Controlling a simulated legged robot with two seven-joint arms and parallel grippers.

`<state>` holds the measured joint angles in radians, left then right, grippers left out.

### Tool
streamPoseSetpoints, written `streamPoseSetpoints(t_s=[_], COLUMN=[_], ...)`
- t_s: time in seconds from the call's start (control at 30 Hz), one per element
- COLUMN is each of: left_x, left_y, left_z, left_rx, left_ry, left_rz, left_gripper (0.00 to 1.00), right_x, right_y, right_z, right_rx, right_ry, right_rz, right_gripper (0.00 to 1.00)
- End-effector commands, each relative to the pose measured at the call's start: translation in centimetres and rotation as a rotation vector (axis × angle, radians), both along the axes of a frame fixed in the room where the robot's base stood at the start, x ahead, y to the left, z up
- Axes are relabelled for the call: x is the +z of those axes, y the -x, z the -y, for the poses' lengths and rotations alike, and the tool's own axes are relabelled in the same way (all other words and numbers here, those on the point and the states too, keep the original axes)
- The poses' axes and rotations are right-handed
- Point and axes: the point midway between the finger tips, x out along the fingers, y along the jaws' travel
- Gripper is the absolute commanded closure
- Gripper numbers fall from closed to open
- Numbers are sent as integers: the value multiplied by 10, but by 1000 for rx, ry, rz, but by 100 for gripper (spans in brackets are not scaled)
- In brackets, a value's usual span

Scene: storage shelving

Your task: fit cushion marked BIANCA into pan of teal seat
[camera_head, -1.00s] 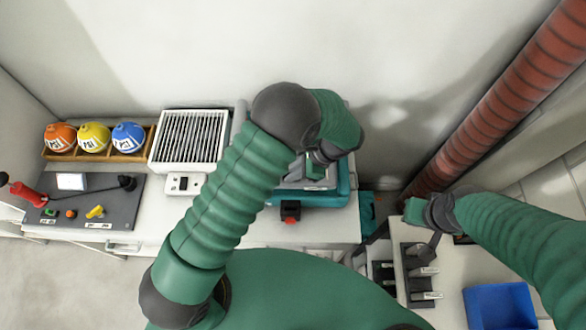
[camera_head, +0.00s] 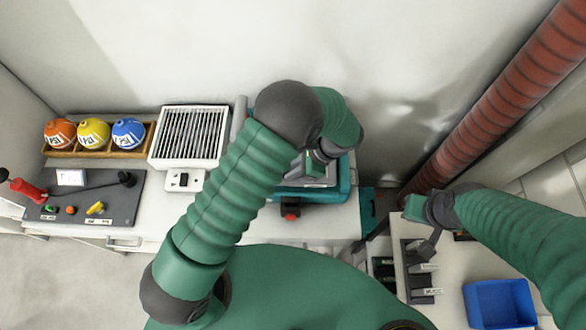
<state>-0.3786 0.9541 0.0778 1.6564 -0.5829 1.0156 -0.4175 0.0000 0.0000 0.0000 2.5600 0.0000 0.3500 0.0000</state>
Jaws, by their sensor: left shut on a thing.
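The teal seat (camera_head: 338,194) stands on the white counter, mostly covered by my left arm. My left gripper (camera_head: 316,168) is over the seat, pointing down, and is shut on a grey cushion (camera_head: 313,179) that lies at the seat's pan. A small pale label shows near its front edge, too small to read. Whether the cushion sits fully in the pan I cannot tell, as my arm hides much of it. My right gripper (camera_head: 420,207) is at the right, near dark holders on the side table; its fingers are too small to judge.
A white slatted box (camera_head: 190,136), a rack of orange, yellow and blue balls (camera_head: 93,132) and a grey control panel (camera_head: 85,198) stand left on the counter. A blue bin (camera_head: 499,303) is at the lower right. A red-brown ribbed pipe (camera_head: 490,105) rises at the right.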

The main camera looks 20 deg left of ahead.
Motion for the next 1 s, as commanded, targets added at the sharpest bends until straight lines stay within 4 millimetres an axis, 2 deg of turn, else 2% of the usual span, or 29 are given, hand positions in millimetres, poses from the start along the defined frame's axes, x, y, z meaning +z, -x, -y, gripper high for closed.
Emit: streamPoseSetpoints(t_s=[0.53,0.93,0.97,1.0], left_x=[-18,-18,-18,-18], left_y=[0,0,0,0], left_z=[0,0,0,0], left_rx=[0,-1,-1,0], left_ry=[0,0,0,0], left_rz=[0,1,1,0], left_gripper=[100,100,84,79], right_x=[-11,-11,-11,-11], right_y=[0,0,0,0], right_z=[0,0,0,0], right_rx=[0,0,0,0], right_ry=[0,0,0,0], right_rz=[0,0,0,0], right_gripper=[100,100,100,100])
